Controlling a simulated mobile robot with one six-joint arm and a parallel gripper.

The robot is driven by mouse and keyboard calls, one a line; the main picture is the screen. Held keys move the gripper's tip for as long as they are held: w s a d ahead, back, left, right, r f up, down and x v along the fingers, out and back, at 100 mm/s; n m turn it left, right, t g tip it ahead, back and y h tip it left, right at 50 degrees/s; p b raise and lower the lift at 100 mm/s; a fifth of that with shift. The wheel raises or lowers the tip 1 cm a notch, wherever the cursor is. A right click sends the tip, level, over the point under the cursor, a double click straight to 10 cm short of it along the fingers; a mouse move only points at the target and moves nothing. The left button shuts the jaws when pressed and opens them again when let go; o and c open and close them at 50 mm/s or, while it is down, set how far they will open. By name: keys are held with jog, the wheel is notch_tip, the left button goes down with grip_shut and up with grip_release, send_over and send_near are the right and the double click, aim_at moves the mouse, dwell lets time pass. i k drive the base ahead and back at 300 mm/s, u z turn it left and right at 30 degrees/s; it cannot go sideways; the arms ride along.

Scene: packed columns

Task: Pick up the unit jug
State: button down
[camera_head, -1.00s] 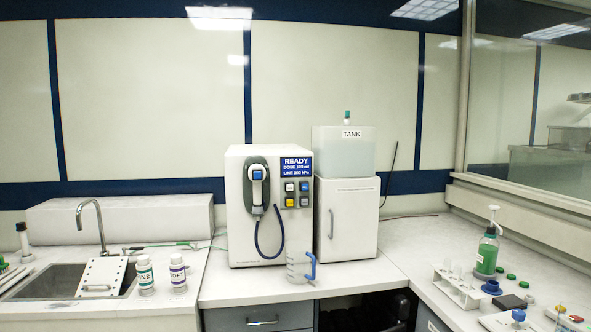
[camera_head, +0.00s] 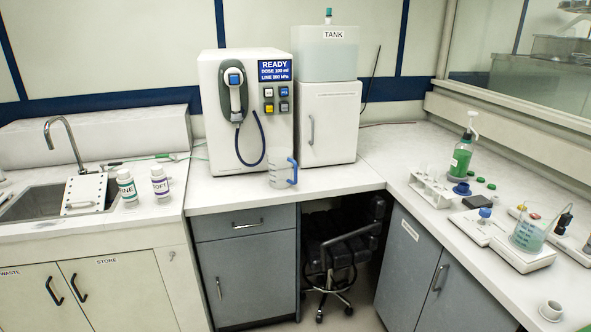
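A clear jug (camera_head: 279,168) with a blue handle on its right side stands upright on the white counter. It is close in front of the white dispensing unit (camera_head: 214,130), whose screen reads READY. The unit has a grey handpiece (camera_head: 233,92) on its front with a dark blue hose (camera_head: 262,135) looping down. The jug looks empty, though its clear wall makes this hard to tell. My gripper is not in view.
A white cabinet with a tank (camera_head: 325,62) stands right of the unit. Two bottles (camera_head: 127,188) (camera_head: 160,183) stand by the sink at left. A green pump bottle (camera_head: 461,155), a tube rack (camera_head: 432,188) and a beaker (camera_head: 528,236) occupy the right counter. A chair (camera_head: 340,260) sits under the corner.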

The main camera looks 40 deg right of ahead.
aim_at(279, 160)
jog(key=u, duration=1.55)
jog(key=k, duration=0.1)
jog(key=z, duration=3.1)
jog(key=i, duration=0.75)
jog(key=u, duration=0.65)
